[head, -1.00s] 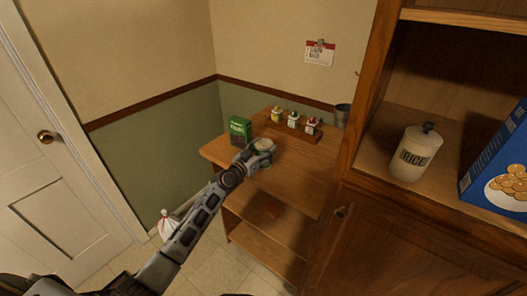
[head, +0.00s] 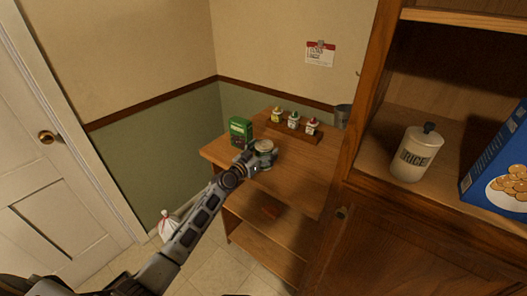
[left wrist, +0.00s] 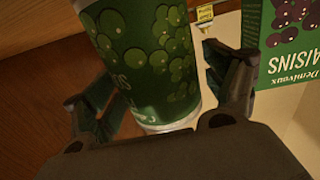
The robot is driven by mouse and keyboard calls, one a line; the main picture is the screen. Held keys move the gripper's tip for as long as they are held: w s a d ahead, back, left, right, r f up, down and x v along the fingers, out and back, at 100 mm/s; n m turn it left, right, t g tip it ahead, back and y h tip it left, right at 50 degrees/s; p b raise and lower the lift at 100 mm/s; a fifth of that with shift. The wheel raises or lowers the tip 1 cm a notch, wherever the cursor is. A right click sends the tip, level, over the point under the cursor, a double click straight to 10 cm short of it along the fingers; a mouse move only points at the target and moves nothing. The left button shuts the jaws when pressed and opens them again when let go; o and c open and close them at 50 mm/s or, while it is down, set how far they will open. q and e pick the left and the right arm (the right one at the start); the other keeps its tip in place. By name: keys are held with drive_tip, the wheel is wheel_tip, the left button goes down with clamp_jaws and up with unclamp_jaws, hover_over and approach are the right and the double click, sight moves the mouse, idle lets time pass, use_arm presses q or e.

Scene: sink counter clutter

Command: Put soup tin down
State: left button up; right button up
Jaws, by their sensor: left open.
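The soup tin (left wrist: 150,60) is green with a pattern of round peas and fills the middle of the left wrist view. In the head view only its pale round top (head: 265,146) shows clearly, on the small wooden table (head: 283,170). My left gripper (head: 260,158) is at the tin, open, with one finger on each side of it; the left wrist view shows gaps between the fingers and the tin. The tin's base is hard to make out in the head view. My right gripper is not in view.
A green raisins box (head: 240,131) stands close behind the tin, to its left. A wooden rack with several small jars (head: 293,122) and a grey metal cup (head: 343,116) are at the back. A tall cabinet (head: 365,125) borders the right side.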

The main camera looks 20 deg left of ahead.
sight(259, 154)
use_arm(q)
drive_tip(key=shift+r, duration=0.15)
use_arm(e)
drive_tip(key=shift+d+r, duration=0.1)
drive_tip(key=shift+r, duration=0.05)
use_arm(q)
drive_tip(key=shift+v, duration=1.55)
drive_tip(key=v, duration=0.9)
drive_tip(key=shift+b, duration=0.45)
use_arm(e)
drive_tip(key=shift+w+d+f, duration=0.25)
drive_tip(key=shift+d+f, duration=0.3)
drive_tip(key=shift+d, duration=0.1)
